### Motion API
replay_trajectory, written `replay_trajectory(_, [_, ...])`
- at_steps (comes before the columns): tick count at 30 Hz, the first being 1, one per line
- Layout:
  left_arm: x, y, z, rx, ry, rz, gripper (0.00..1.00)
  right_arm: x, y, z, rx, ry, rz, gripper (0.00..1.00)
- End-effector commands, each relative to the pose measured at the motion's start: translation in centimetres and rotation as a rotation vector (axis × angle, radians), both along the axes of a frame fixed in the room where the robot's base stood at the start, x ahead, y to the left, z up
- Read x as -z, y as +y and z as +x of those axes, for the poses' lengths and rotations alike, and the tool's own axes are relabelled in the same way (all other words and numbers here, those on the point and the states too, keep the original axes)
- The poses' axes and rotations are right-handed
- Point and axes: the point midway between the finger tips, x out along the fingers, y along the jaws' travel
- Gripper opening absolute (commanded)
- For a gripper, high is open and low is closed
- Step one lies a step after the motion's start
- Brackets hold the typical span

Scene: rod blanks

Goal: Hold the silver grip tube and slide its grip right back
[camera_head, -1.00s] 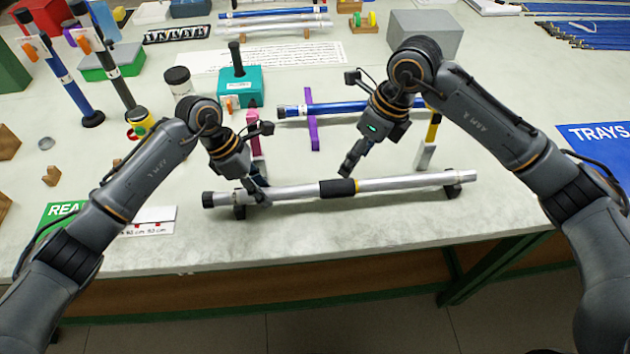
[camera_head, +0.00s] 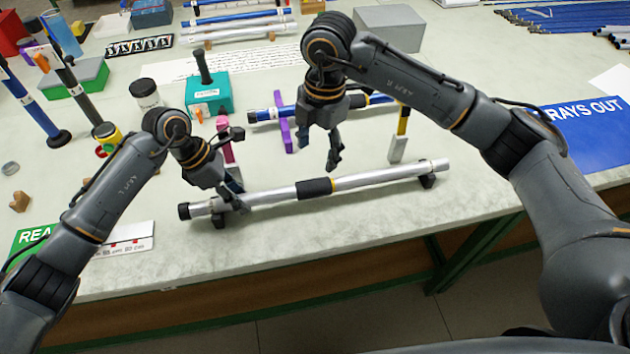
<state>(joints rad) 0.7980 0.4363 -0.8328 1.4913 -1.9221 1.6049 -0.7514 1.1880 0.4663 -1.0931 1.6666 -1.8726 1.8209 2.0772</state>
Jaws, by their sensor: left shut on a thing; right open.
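The silver grip tube (camera_head: 390,177) lies across the front of the table on low dark supports, with a black cap at its left end. My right gripper (camera_head: 333,165) is open and empty, pointing down just behind and above the grip's right edge, apart from the tube as far as I can see.
Behind the tube, a blue tube (camera_head: 265,114) rests on a purple support (camera_head: 286,135), with a yellow-and-black upright tool (camera_head: 399,140) to its right. A teal block (camera_head: 208,93) stands further back.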

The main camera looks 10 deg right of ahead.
Motion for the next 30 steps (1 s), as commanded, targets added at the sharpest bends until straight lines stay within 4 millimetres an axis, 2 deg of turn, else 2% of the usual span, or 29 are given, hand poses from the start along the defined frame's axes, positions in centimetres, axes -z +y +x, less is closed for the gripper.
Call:
replay_trajectory(3, [0.0,0.0,0.0,-0.001,-0.001,0.000,0.00,-0.4,0.3,0.1,0.208,0.011,-0.025,0.63])
replay_trajectory(7, [0.0,0.0,0.0,0.000,-0.001,0.000,0.00,-0.6,0.4,0.2,0.385,0.017,-0.046,0.63])
replay_trajectory(13, [0.0,0.0,0.0,0.000,-0.001,0.000,0.00,-0.6,0.4,0.2,0.518,0.020,-0.061,0.63])
replay_trajectory(16, [0.0,0.0,0.0,0.000,-0.001,0.000,0.00,0.1,0.4,0.2,0.533,0.021,-0.063,0.63])
replay_trajectory(20, [0.0,0.0,0.0,0.000,-0.001,0.000,0.00,2.0,0.4,0.1,0.533,0.024,-0.064,0.63])
replay_trajectory(30, [0.0,0.0,0.0,0.000,-0.001,0.000,0.00,8.6,0.4,0.2,0.532,0.023,-0.063,0.63])
